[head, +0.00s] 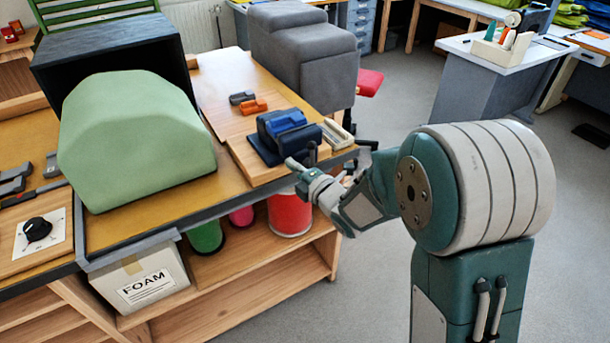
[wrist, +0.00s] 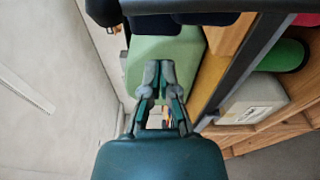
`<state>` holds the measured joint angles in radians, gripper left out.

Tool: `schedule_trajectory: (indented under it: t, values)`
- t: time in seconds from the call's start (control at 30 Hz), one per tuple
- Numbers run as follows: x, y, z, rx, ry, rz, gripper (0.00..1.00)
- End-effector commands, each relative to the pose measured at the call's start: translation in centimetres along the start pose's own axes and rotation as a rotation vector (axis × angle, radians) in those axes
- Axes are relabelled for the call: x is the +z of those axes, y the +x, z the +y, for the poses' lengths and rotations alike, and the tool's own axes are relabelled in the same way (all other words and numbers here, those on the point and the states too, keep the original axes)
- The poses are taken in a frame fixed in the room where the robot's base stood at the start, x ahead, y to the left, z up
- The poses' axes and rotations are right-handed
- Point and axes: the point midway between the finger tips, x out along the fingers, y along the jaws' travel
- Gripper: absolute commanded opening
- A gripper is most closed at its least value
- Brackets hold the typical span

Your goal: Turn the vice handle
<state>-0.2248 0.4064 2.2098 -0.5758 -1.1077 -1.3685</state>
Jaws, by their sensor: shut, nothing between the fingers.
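The vice (head: 284,132) is dark blue with a brighter blue top. It sits on a wooden board at the right end of the bench. A small dark part at its front right (head: 312,153) may be the handle; my gripper partly hides it. My gripper (head: 292,164) is just in front of the vice's lower front, close to that part; I cannot tell whether they touch. In the wrist view my gripper (wrist: 158,68) has its fingertips together with nothing between them. Dark blue shapes at the top edge there may be the vice, cut off.
A large green foam block (head: 130,140) stands left of the vice; it also shows in the wrist view (wrist: 170,50). Small orange (head: 254,106) and grey blocks lie behind the vice. A pale tray (head: 337,135) is right of it. A foam box (head: 140,280) sits below the bench.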

Motion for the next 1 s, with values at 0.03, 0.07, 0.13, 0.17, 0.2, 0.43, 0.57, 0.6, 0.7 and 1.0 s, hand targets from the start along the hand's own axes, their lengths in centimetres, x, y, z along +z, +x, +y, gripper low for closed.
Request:
schedule_trajectory:
  t: [0.03, 0.07, 0.13, 0.17, 0.2, 0.43, 0.57, 0.6, 0.7, 1.0]
  values:
    - [-0.1, 0.8, 0.0, 0.0, 0.0, 0.003, 0.0]
    - [0.4, 0.7, 0.0, 0.0, 0.0, -0.001, 0.0]
    - [1.6, 0.1, 0.0, 0.0, 0.0, -0.004, 0.0]
    - [2.0, -0.1, 0.0, 0.001, 0.001, -0.004, 0.0]
    - [2.4, -0.2, 0.0, 0.001, 0.0, -0.003, 0.0]
    - [3.8, -0.7, 0.0, 0.0, 0.001, 0.0, 0.0]
    - [3.8, -0.7, 0.0, 0.0, 0.001, 0.001, 0.0]
    - [3.7, -0.7, 0.0, 0.0, 0.001, 0.001, 0.0]
    - [3.7, -0.7, 0.0, 0.0, 0.001, 0.001, 0.0]
    - [5.0, -0.9, 0.3, 0.013, 0.094, -0.001, 0.0]
